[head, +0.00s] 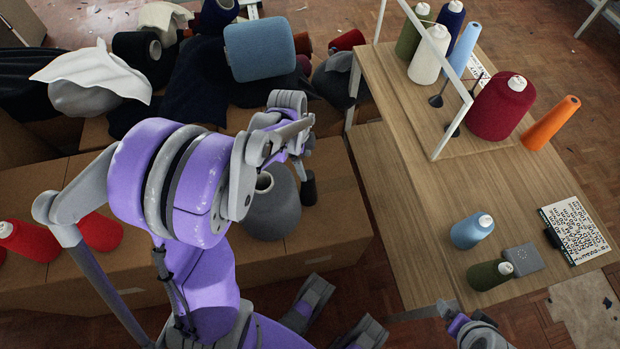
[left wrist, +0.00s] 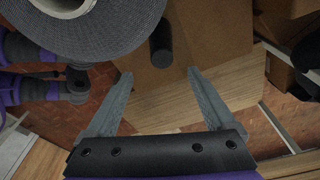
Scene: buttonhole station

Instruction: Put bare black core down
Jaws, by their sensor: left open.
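The bare black core (head: 308,187) is a small dark cylinder standing on the cardboard boxes, close to the right side of a grey yarn cone (head: 272,212). In the left wrist view the core (left wrist: 161,45) lies beyond the fingertips, roughly in line with the gap between them, and the grey cone (left wrist: 75,30) is at upper left. My left gripper (left wrist: 160,78) is open and empty, apart from the core. In the head view it is just above the core (head: 306,152), partly hidden by its own wrist. Part of my right arm shows at the bottom edge; its fingers are unclear.
Cardboard boxes (head: 335,215) hold many cones and cloths, with a blue cone (head: 262,50) behind. The wooden table (head: 415,200) at right carries several cones, a grey square block (head: 523,257) and a printed card (head: 575,230). A white frame (head: 440,60) rises from the table. Its near-left top is clear.

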